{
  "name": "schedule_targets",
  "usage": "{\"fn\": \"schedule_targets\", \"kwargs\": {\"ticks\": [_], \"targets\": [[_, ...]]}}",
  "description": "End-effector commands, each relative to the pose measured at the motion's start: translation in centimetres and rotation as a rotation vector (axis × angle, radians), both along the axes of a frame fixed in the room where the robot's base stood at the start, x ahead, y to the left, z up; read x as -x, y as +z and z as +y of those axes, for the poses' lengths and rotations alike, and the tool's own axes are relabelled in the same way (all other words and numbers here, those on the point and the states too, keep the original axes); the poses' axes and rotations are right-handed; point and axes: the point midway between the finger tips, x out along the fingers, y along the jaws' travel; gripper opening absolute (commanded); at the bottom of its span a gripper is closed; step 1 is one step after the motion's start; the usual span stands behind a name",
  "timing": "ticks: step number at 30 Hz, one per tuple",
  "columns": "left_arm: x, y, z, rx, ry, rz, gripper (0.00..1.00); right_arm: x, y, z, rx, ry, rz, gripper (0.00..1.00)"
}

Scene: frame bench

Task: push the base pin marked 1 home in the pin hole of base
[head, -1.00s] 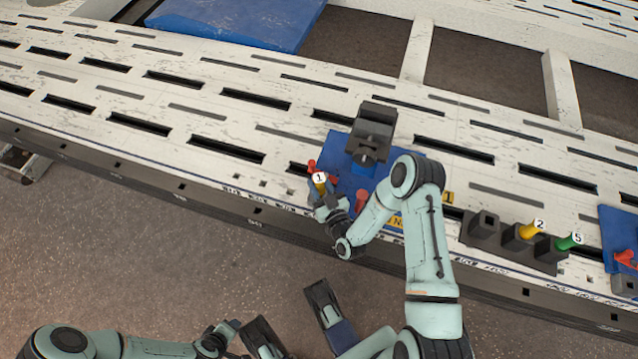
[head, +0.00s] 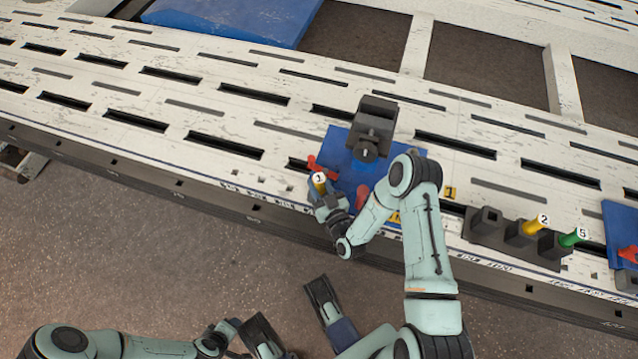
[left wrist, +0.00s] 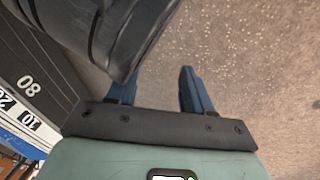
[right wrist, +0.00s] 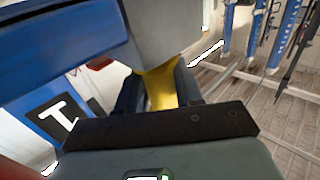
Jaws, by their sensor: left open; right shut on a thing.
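The base pin marked 1 (head: 319,181) has a yellow body and a white numbered top. My right gripper (head: 323,193) is shut on it at the front left edge of the blue base (head: 341,150). In the right wrist view the yellow pin (right wrist: 160,88) stands between the fingers, its upper end against a grey block. The pin hole and the pin's lower end are hidden, so I cannot tell how deep it sits. My left gripper (left wrist: 158,92) is open and empty over the floor, away from the bench.
A dark clamp block (head: 375,122) stands on the base, with red handles (head: 362,197) near the pin. A black holder (head: 486,226) to the right carries pins marked 2 (head: 533,226) and 5 (head: 572,239). A blue plate (head: 232,20) lies at the back left. The slotted bench top (head: 200,110) is otherwise clear at left.

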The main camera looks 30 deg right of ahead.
Motion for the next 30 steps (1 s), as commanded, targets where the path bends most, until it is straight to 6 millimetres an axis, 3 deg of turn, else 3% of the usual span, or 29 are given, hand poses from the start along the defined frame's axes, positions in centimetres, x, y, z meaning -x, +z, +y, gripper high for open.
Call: {"fn": "schedule_targets", "kwargs": {"ticks": [9, 10, 12, 23, 30], "targets": [[-0.1, -0.6, 0.0, 0.000, 0.000, 0.000, 0.51, -0.1, -0.7, 0.0, 0.000, 0.001, -0.003, 0.00], [-0.1, -0.5, 0.0, 0.000, 0.000, 0.000, 0.51, 0.0, -0.7, 0.0, 0.000, 0.001, -0.003, 0.42], [-0.1, -0.5, 0.0, 0.000, 0.000, 0.000, 0.51, 0.0, -0.7, 0.0, 0.000, 0.001, -0.003, 0.65], [0.2, -0.6, 0.1, 0.001, 0.001, 0.010, 0.51, 0.0, -0.7, 0.0, 0.000, 0.000, 0.000, 0.65], [3.7, -1.9, 0.9, -0.001, 0.012, 0.120, 0.51, 0.0, -0.7, 0.0, 0.000, 0.000, 0.000, 0.65]]}}
